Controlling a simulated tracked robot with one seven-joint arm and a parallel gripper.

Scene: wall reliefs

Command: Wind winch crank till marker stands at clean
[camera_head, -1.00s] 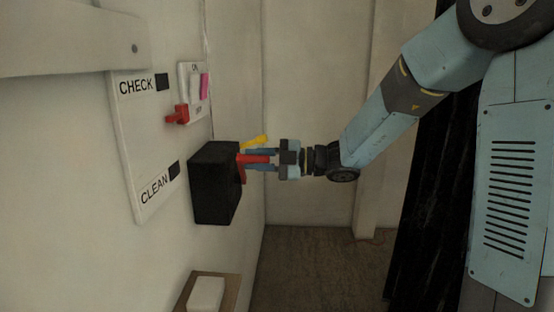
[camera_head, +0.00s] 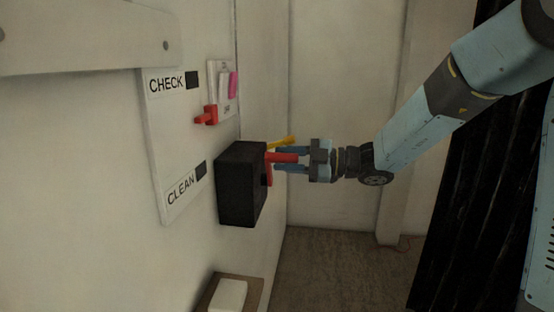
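The black winch box (camera_head: 240,185) stands out from the left wall. Its red crank (camera_head: 282,158) projects from the box's right side. My gripper (camera_head: 290,158) is at the crank, with its blue fingers around the red handle. They look closed on it, though the contact is partly hidden.
A panel with white and pink parts (camera_head: 223,88) is on the wall above the box. A yellow lever-like piece (camera_head: 282,143) is just behind the crank. A white block on a brown holder (camera_head: 228,295) is below. Bare floor (camera_head: 340,265) lies to the right.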

